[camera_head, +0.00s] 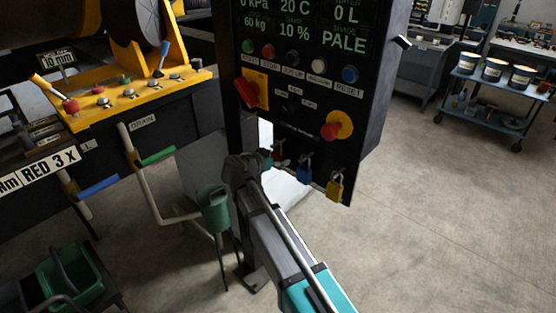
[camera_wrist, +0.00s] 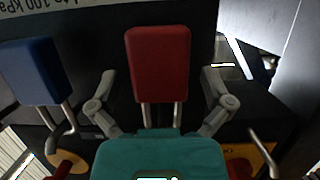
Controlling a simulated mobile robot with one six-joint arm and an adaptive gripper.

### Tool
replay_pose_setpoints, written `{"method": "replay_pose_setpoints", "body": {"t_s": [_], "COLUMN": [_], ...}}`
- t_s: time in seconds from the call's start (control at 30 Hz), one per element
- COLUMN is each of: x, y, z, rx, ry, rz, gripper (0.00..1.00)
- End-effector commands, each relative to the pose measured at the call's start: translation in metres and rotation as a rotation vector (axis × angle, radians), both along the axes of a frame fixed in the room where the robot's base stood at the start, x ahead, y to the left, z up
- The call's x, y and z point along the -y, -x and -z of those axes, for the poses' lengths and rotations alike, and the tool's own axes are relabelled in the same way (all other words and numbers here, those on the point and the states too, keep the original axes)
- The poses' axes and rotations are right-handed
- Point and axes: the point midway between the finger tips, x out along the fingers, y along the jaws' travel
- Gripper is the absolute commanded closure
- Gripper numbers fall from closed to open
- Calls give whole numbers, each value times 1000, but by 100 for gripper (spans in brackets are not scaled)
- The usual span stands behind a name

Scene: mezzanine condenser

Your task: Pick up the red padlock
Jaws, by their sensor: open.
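The red padlock (camera_wrist: 158,62) hangs by its metal shackle in the middle of the wrist view. My gripper (camera_wrist: 159,82) is open, with one finger on each side of the padlock and a visible gap to both. In the head view, the padlock (camera_head: 279,157) hangs at the lower edge of the dark control panel, partly hidden behind my gripper (camera_head: 268,160). Whether the fingers are level with the padlock in depth is hard to tell.
A blue padlock (camera_head: 305,172) hangs beside the red one, and a yellow padlock (camera_head: 335,187) hangs farther right. The control panel (camera_head: 300,80) rises above them. A green funnel (camera_head: 213,207) stands left of my arm.

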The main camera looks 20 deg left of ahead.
Motion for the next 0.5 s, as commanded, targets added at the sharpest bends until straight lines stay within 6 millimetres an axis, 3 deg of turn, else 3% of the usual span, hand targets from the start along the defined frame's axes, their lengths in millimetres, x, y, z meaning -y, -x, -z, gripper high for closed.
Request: {"method": "replay_pose_setpoints", "body": {"t_s": [0.1,0.5], "x": [0,-1], "y": [0,0], "z": [0,0], "rx": [0,0], "ry": [0,0], "rz": [0,-1], "gripper": [4,78]}}
